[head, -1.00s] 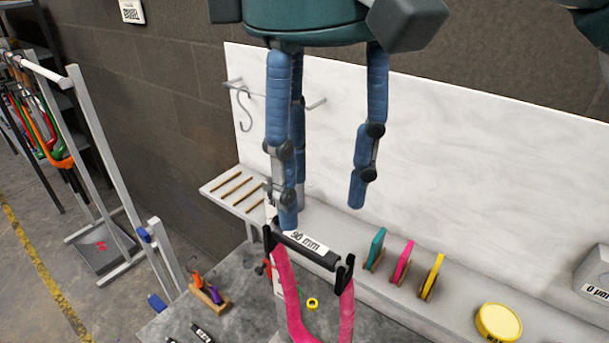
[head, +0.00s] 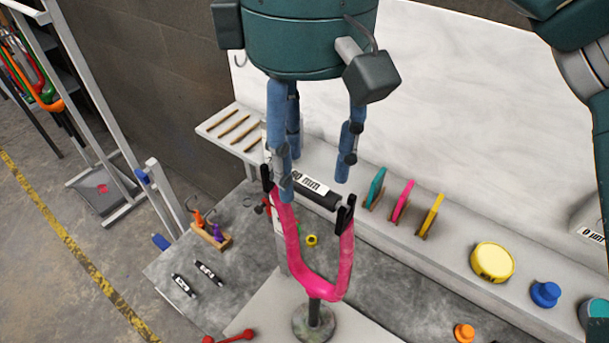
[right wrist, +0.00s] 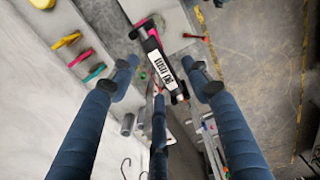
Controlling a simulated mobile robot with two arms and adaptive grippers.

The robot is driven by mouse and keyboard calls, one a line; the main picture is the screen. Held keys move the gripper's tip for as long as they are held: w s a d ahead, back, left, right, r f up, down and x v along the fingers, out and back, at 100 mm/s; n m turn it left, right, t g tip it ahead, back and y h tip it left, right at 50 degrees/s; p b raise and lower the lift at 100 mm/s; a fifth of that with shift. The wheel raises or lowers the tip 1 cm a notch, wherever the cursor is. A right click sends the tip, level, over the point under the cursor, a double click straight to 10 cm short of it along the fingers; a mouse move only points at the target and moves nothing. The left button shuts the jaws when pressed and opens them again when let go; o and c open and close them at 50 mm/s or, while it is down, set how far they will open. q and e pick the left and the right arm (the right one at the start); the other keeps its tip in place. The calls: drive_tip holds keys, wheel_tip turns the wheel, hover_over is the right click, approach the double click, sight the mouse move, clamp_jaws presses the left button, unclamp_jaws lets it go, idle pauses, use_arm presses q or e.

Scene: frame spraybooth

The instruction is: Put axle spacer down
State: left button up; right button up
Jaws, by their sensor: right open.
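The axle spacer (head: 318,191) is a dark bar with a white "90 mm" label. It lies across the top of the pink fork (head: 346,262), between its two black tips. The fork stands upright on a round foot. My right gripper (head: 314,186), with blue fingers, is open and points down over the spacer. In the head view one finger overlaps the spacer's left end; contact cannot be told. In the right wrist view the spacer (right wrist: 157,62) lies beyond and between the spread fingers (right wrist: 165,88). My left gripper is not in view.
Teal, pink and yellow discs (head: 402,205) stand on the ledge right of the fork, with a yellow tin (head: 493,262) and blue knob (head: 545,294) farther right. A slatted shelf (head: 228,131) is behind left. Black markers (head: 208,273) and a wooden block (head: 212,235) lie on the grey bench.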

drive_tip(key=shift+f, duration=0.7)
clamp_jaws()
